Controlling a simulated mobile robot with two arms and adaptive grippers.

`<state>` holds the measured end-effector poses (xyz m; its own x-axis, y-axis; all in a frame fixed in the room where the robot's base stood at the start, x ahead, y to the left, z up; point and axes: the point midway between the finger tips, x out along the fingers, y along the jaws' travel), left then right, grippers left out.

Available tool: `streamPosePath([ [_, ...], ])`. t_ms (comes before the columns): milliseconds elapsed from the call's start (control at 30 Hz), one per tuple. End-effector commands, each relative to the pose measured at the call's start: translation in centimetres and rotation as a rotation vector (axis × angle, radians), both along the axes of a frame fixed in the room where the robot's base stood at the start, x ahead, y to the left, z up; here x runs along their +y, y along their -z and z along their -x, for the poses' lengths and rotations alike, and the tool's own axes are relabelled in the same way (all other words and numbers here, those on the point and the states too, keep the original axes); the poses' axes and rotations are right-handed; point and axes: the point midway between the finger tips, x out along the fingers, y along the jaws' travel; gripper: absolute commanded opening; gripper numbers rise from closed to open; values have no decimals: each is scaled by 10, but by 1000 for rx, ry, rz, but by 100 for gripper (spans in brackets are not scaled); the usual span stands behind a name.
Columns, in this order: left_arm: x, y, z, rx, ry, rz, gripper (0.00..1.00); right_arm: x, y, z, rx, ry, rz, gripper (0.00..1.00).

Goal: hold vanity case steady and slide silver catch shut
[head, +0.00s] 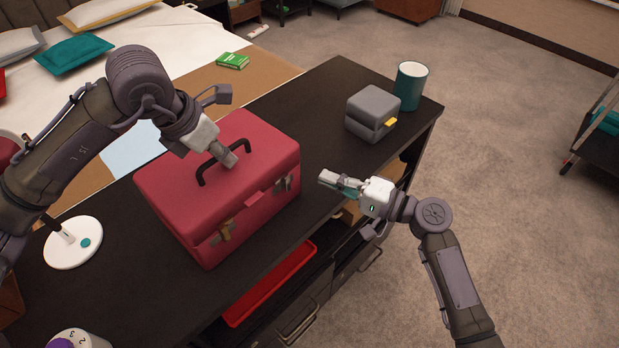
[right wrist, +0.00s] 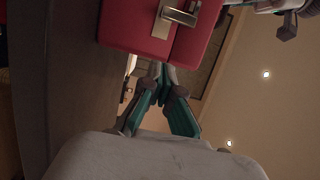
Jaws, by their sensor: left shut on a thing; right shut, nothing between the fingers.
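The red vanity case (head: 215,190) stands with its lid down on the dark counter. My left gripper (head: 230,159) is shut on the black handle (head: 204,176) on its lid. A silver catch (head: 281,185) is on the right part of the front face, and a brassy catch (head: 222,232) is on the left part. In the right wrist view, a silver catch (right wrist: 180,14) shows on the case (right wrist: 130,28) at the top. My right gripper (head: 327,178) is shut and empty, right of the case and apart from it. Its fingertips also show in the right wrist view (right wrist: 163,72).
A grey box (head: 372,108) with a yellow tab and a teal cup (head: 411,86) stand at the counter's far right end. A white round stand (head: 73,243) is at left. A red tray (head: 270,284) is below the front edge. The counter (head: 318,118) behind the case is clear.

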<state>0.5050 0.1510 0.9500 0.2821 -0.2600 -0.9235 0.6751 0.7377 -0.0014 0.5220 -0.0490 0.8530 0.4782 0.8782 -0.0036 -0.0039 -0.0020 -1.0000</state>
Motion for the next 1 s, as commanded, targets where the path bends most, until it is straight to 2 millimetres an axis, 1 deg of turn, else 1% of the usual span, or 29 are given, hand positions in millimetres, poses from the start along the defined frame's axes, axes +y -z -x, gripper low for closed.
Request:
streamPosePath([
  [33,-1,0,0,-2,1,2,0,-12,1,6,0,2,4,0],
  [100,-1,0,0,-1,1,2,0,-24,0,13,-1,2,3,0],
  [200,0,0,0,-1,1,2,0,-39,0,21,0,2,1,0],
  [300,0,0,0,-1,1,0,0,-50,-1,26,-2,2,1,0],
  [500,0,0,0,0,1,0,0,-58,-1,31,-2,2,0,0],
  [833,1,0,0,1,0,-2,0,-58,-1,31,-2,2,0,0],
  [867,1,0,0,1,0,-2,14,-58,-1,31,-2,2,0,0],
  [1000,1,0,0,1,0,-2,37,-57,-1,30,-3,2,-1,0],
])
